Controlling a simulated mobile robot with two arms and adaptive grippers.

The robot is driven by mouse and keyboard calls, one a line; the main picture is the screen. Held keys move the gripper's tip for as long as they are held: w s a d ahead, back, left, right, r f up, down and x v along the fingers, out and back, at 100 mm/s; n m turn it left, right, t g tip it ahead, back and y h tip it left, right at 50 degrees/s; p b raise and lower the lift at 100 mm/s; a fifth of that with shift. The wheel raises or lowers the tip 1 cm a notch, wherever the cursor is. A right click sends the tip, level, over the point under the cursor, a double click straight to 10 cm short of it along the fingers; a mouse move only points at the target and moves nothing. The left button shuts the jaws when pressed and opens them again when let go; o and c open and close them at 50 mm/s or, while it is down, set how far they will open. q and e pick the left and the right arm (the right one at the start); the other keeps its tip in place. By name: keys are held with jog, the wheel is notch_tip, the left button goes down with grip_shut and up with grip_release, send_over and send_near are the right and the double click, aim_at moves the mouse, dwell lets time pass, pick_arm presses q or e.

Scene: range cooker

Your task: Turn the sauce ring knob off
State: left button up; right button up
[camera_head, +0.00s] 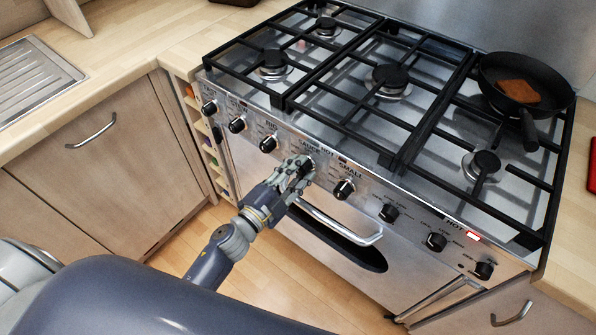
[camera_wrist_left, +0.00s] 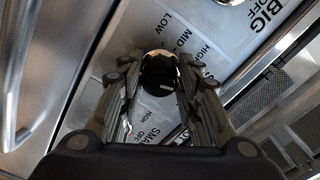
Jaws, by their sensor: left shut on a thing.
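The sauce ring knob (camera_wrist_left: 158,72) is a round black knob on the steel front panel. It sits between the two fingers of my left gripper (camera_wrist_left: 160,85), which is shut on it. A small pale mark shows on the knob, but I cannot tell which setting it points to. In the head view my left gripper (camera_head: 302,168) is at the panel below the printed word SAUCE and covers most of the knob. My right gripper is not in view.
Neighbouring knobs are the big ring knob (camera_head: 269,143) on the left and the small ring knob (camera_head: 344,189) on the right. An oven door handle (camera_head: 340,228) juts out just below. A black pan (camera_head: 527,82) with food stands on the right burner. A red light (camera_head: 473,236) glows at right.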

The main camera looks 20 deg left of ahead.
pick_arm(q)
jog(key=shift+m+b, duration=0.3)
jog(key=shift+m, duration=1.5)
jog(key=o, duration=1)
jog(key=shift+o, duration=0.2)
jog(key=shift+s, duration=0.1)
jog(key=v, duration=1.2)
